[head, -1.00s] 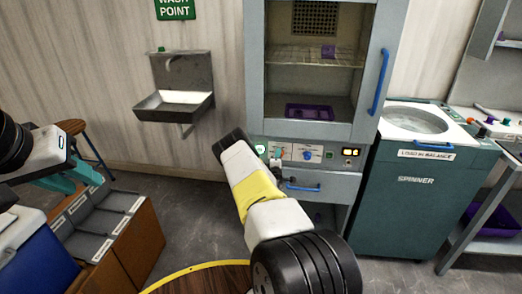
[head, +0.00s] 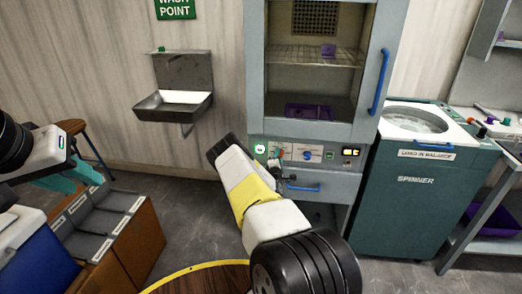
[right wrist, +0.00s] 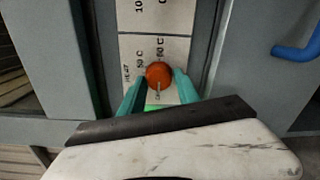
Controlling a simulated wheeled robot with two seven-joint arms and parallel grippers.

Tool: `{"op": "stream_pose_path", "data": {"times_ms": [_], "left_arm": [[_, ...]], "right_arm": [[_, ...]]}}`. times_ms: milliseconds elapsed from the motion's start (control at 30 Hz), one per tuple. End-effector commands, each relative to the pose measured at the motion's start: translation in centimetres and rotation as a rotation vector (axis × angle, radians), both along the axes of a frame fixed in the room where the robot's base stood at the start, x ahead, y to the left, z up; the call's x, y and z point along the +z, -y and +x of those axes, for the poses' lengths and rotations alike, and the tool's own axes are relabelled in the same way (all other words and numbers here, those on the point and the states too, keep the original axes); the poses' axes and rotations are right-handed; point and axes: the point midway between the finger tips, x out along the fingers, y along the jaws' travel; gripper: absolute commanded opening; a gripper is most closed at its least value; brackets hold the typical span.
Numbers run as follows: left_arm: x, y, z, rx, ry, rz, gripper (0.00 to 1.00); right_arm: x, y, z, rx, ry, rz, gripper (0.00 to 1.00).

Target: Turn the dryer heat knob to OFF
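The dryer heat knob is a round orange-red knob (right wrist: 158,75) on a pale label plate, seen in the right wrist view. A pale pointer mark on it points toward the bottom of that view. HEAT, 50 C and 60 C are printed near it. My right gripper (right wrist: 159,82) has its two teal fingers on either side of the knob; whether they press on it I cannot tell. In the head view the heat knob (head: 274,150) shows at the panel's left, behind my right gripper (head: 283,170). My left gripper (head: 80,175) is at the left edge, far from the dryer; its finger opening is unclear.
The dryer cabinet (head: 380,20) has a blue door handle (head: 378,82), a blue knob (head: 307,155) and a lower blue handle (head: 303,188). A spinner (head: 415,210) stands right of it. A sink (head: 173,103) is on the wall. Grey-topped boxes (head: 135,230) stand at lower left.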

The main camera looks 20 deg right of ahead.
Motion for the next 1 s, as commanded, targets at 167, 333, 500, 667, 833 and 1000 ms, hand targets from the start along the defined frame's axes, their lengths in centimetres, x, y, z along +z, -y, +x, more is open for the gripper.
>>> {"op": "stream_pose_path", "data": {"times_ms": [167, 333, 500, 667, 833, 1000], "left_arm": [[0.0, 0.0, 0.0, 0.000, 0.000, 0.000, 0.34], [0.0, 0.0, 0.0, 0.000, 0.000, 0.000, 0.34], [0.0, 0.0, 0.0, 0.000, 0.000, 0.000, 0.34], [0.0, 0.0, 0.0, 0.000, 0.000, 0.000, 0.34], [0.0, 0.0, 0.0, 0.000, 0.000, 0.000, 0.34], [0.0, 0.0, 0.0, 0.000, 0.000, 0.000, 0.34]], "right_arm": [[0.0, 0.0, 0.0, 0.000, 0.001, 0.001, 0.55], [0.1, 0.0, 0.0, 0.000, 0.001, 0.000, 0.55], [0.0, -0.6, -0.8, 0.000, -0.001, 0.001, 0.55], [0.1, -2.1, -3.1, 0.000, -0.002, 0.000, 0.55], [0.1, -3.5, -5.4, -0.001, -0.002, 0.001, 0.55], [0.2, -4.2, -6.5, 0.000, 0.001, 0.001, 0.55]]}}
